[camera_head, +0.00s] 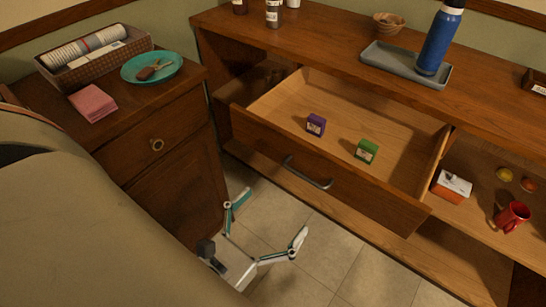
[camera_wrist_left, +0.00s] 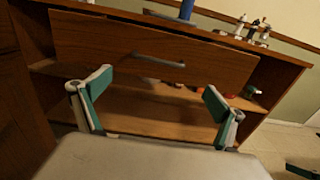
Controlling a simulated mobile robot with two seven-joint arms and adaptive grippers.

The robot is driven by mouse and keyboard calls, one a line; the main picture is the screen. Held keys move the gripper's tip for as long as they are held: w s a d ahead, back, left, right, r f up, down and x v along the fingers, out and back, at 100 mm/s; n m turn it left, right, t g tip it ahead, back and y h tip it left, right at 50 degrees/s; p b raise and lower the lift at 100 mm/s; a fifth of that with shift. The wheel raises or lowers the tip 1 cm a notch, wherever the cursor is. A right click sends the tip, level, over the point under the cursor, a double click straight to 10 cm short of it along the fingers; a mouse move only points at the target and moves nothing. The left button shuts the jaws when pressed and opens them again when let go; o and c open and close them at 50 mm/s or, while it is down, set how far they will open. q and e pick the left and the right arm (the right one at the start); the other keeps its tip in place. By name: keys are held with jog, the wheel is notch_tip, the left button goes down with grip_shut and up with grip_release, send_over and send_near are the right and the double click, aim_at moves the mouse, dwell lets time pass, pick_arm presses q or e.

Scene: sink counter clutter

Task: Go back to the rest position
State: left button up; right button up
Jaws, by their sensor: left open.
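My left gripper (camera_head: 268,228) is open and empty in the head view. It is low over the tiled floor, in front of the pulled-out drawer (camera_head: 330,187) and apart from its handle (camera_head: 307,173). In the left wrist view my left gripper (camera_wrist_left: 150,95) shows both fingers spread wide, with nothing between them. The drawer front (camera_wrist_left: 110,45) and its handle (camera_wrist_left: 158,60) are beyond the fingertips. My right gripper is not seen in the head view.
A purple box (camera_head: 316,125) and a green box (camera_head: 367,151) stand inside the open drawer. A blue bottle (camera_head: 439,40) stands on a grey tray (camera_head: 382,56) on the counter. A red mug (camera_head: 512,216) is on the lower shelf. A small cabinet (camera_head: 165,165) stands at left.

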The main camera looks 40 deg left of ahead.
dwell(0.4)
pick_arm(q)
jog(key=d+m+g+h+p, duration=0.2)
jog(key=d+m+h+p, duration=0.35)
jog(key=m, duration=1.55)
jog(key=s+a+f+m+g+y+p, duration=0.1)
jog(key=s+a+f+m+g+p, duration=0.1)
jog(key=f+m, duration=0.5)
jog(key=s+a+f+m+g+y+p, duration=0.2)
jog(key=f+m, duration=0.5)
jog(key=m, duration=0.5)
jog(key=shift+s+a+f+g, duration=0.25)
jog(key=shift+a+g, duration=0.45)
jog(key=shift+g, duration=0.1)
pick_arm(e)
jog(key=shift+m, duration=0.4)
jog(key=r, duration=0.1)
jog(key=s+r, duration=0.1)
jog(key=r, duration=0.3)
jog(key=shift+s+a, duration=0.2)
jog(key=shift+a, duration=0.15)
pick_arm(q)
jog(key=shift+y, duration=0.25)
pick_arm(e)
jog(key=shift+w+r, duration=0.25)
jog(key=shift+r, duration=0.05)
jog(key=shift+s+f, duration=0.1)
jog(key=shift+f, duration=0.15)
